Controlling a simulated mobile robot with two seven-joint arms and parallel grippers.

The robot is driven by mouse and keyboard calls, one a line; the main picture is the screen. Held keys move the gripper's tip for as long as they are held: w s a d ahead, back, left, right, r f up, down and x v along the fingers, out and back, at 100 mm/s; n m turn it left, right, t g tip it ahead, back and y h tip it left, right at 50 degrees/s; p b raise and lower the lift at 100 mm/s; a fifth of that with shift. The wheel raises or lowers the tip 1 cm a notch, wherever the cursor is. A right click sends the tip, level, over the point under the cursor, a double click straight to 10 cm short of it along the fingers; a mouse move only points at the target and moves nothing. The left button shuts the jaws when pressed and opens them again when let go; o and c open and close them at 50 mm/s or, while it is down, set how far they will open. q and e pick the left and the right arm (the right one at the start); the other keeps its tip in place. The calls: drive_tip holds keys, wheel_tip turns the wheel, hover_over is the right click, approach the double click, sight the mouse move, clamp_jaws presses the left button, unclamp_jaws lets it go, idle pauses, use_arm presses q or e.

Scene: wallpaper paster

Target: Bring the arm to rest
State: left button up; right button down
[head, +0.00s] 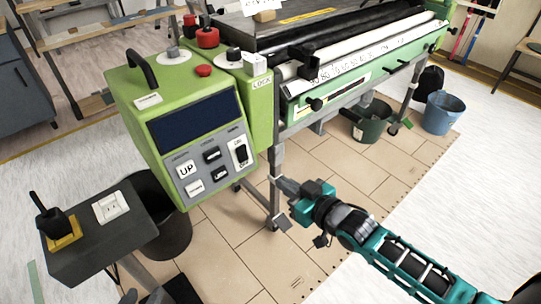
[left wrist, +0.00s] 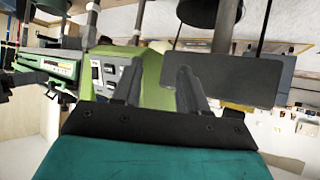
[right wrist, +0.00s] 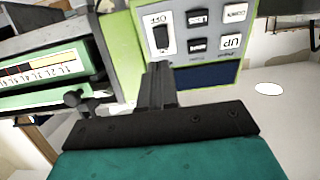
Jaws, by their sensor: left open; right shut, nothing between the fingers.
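My right arm (head: 400,262) reaches in from the lower right in the head view. Its gripper (head: 283,187) is in front of the machine's metal leg, low and to the right of the green control box (head: 133,92). In the right wrist view the right gripper (right wrist: 157,75) has its fingers together, with nothing between them. The box's button panel shows beyond them, upside down. In the left wrist view my left gripper (left wrist: 160,75) has its fingers apart and empty, with the green box beyond. I cannot make out the left gripper in the head view.
The pasting machine (head: 350,85) stands at the back. A grey pedestal (head: 105,235) with a socket and a black knob is at lower left, beside a dark bin (head: 172,240). A blue bucket (head: 443,112) stands at right.

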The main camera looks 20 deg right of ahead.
use_arm(q)
drive_tip(key=shift+y, duration=0.5)
drive_tip(key=a+r+p, duration=0.1)
drive_tip(key=p, duration=0.2)
drive_tip(key=s+a+r+p, duration=0.1)
drive_tip(key=r+p, duration=0.1)
drive_tip(key=p, duration=0.1)
drive_tip(key=r+p, duration=0.1)
drive_tip(key=p, duration=0.2)
drive_tip(key=shift+s+a+r, duration=0.3)
drive_tip(key=shift+a+r, duration=0.1)
use_arm(e)
drive_tip(key=s+a+m+g+h, duration=0.1)
drive_tip(key=s+g+h, duration=0.2)
drive_tip(key=s, duration=1.1)
drive_tip(key=shift+s+a+g, duration=0.25)
drive_tip(key=shift+a+g, duration=0.05)
drive_tip(key=shift+a, duration=0.1)
